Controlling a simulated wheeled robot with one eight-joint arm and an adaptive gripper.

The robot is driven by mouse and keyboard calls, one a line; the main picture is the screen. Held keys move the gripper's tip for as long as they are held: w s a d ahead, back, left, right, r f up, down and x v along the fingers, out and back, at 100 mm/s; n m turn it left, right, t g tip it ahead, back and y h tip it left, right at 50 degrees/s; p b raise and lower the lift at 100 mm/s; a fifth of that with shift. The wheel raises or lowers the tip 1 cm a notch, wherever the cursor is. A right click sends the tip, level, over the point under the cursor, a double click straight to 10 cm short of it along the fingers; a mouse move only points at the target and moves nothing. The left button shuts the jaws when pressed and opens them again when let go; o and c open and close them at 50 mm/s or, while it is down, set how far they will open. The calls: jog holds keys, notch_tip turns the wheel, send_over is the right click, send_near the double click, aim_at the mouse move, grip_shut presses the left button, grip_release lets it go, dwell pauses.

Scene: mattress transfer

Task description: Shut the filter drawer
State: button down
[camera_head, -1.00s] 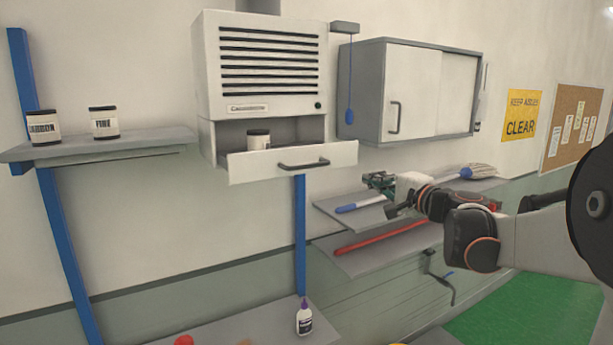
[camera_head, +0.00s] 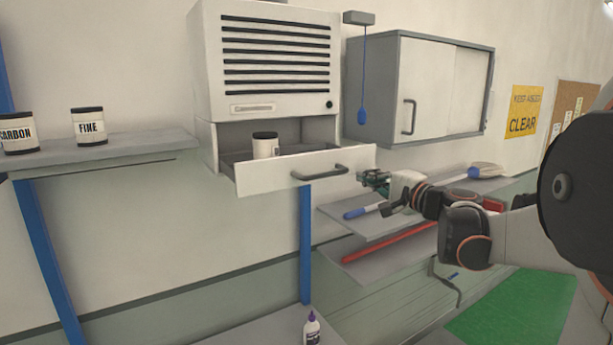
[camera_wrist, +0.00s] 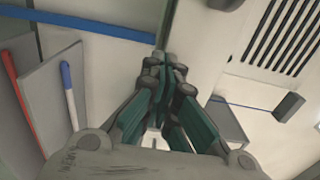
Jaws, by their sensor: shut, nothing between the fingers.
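The filter drawer (camera_head: 262,178) is pulled out from the bottom of the white louvred unit (camera_head: 270,70) on the wall. Its front has a dark bar handle (camera_head: 320,172). A white jar with a black lid (camera_head: 265,146) stands inside the drawer. My gripper (camera_head: 366,180) is shut and empty, just right of the drawer front in the head view, apart from the handle as far as I can tell. In the wrist view, my gripper (camera_wrist: 162,75) has its green fingers together, with the unit's louvres (camera_wrist: 285,35) at the upper right.
A shelf at left (camera_head: 100,150) carries a CARBON jar (camera_head: 18,134) and a FINE jar (camera_head: 89,127). A blue pull cord (camera_head: 362,115) hangs between the unit and a wall cabinet (camera_head: 420,85). Shelves with a blue-handled tool and a red bar (camera_head: 390,243) lie below my arm.

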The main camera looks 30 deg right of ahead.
jog(key=w+b, duration=0.4)
jog(key=w, duration=1.2)
jog(key=shift+a, duration=0.25)
